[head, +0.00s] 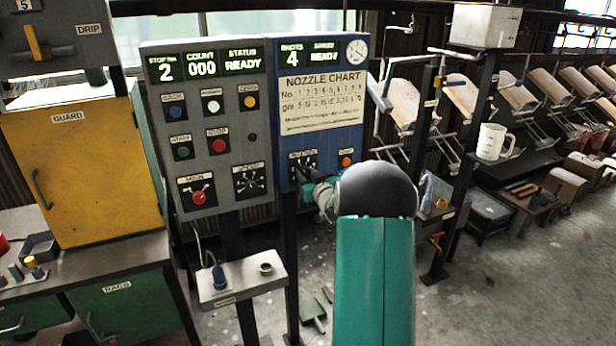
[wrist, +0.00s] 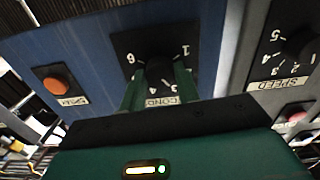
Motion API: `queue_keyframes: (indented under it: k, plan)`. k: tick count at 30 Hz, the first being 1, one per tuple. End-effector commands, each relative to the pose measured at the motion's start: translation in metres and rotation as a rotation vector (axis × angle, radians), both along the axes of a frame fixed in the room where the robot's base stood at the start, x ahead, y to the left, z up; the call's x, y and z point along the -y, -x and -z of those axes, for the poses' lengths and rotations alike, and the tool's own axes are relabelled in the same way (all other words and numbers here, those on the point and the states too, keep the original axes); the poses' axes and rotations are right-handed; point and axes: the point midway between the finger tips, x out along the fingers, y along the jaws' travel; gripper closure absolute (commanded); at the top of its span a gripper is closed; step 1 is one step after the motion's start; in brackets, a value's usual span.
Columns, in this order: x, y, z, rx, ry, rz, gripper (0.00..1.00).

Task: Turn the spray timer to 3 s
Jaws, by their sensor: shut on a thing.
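The spray timer is a black dial plate (wrist: 205,40) on the blue panel, with white numbers around a dark round knob (wrist: 160,70). Its label (wrist: 172,100), partly covered, shows "COND" and appears upside down in the wrist view. Numbers 1 and 6 are readable; others are partly hidden by my fingers. My gripper (wrist: 158,82) has its two green fingers on either side of the knob, shut on it. I cannot make out where the knob's pointer stands. In the head view the dial (head: 303,160) is at the blue panel's lower left, partly behind my gripper (head: 318,186).
An orange button (wrist: 57,88) sits beside the timer on the blue panel (head: 283,140). A SPEED dial (wrist: 296,45) is on the neighbouring grey panel (head: 222,125). The blue panel's display (head: 308,55) reads 4 shots, ready. A small pedestal (head: 238,285) stands below.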

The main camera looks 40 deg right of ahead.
Motion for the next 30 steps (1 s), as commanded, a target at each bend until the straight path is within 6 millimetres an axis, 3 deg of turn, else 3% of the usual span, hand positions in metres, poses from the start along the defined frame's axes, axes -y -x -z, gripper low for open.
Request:
queue_keyframes:
  k: [10,26,27,30]
  plan:
    - [-0.0003,-0.0001,-0.0004,0.045,-0.151,-0.001,0.91]
    - [-0.0002,-0.0001,-0.0004,0.053,-0.177,0.0,0.91]
    - [-0.0002,-0.0001,-0.0004,0.053,-0.177,0.0,0.64]
    - [-0.0001,0.0,-0.0003,0.052,-0.177,0.0,0.46]
